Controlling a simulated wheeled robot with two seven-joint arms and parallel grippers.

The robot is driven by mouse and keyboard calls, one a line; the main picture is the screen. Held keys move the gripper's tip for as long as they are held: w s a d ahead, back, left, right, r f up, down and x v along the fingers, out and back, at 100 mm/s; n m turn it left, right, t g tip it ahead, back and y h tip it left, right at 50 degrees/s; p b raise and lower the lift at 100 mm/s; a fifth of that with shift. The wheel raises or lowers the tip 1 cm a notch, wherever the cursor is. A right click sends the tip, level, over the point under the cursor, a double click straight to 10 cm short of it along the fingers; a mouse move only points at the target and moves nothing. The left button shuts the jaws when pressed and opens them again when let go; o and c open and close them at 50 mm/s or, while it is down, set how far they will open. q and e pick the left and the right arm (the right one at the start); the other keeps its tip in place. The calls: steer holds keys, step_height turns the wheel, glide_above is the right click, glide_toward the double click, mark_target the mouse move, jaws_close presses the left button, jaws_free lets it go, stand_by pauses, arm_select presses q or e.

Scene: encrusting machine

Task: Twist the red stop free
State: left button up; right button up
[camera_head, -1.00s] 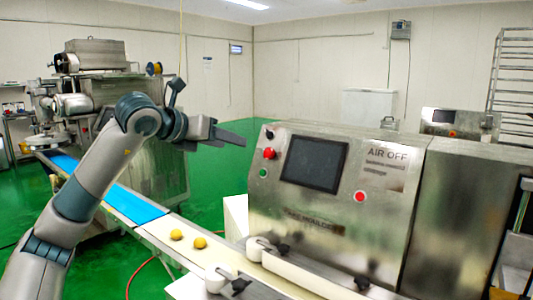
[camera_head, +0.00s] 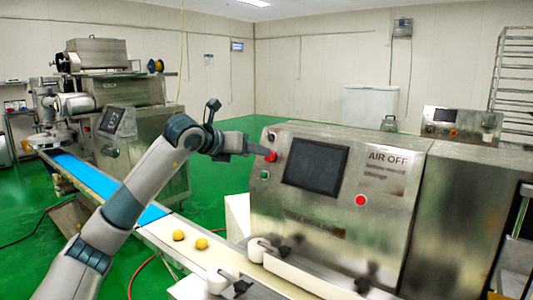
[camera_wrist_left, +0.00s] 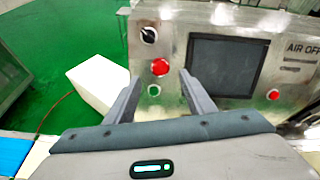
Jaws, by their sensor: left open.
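The red stop (camera_head: 271,156) is a round red button on the left side of the steel machine's front panel. In the left wrist view the red stop (camera_wrist_left: 160,67) shows whole, just beyond and between the fingertips. My left gripper (camera_head: 262,151) points at the panel, with its tips at the stop in the head view. In the wrist view the left gripper (camera_wrist_left: 159,77) has its fingers apart with nothing between them. Whether a finger touches the stop cannot be told. My right gripper is not in view.
Beside the stop are a black knob (camera_wrist_left: 148,35), a green button (camera_wrist_left: 154,91) and a dark screen (camera_head: 316,165). Another red button (camera_head: 361,200) sits right of the screen. A conveyor (camera_head: 160,228) with two yellow balls runs below my left arm.

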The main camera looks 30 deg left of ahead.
arm_select(q)
steer(key=shift+p+x, duration=0.65)
steer(key=shift+x, duration=3.1)
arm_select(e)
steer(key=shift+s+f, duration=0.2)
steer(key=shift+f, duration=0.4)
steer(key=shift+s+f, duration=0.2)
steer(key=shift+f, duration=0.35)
arm_select(q)
steer(key=shift+c, duration=0.5)
steer(key=c, duration=1)
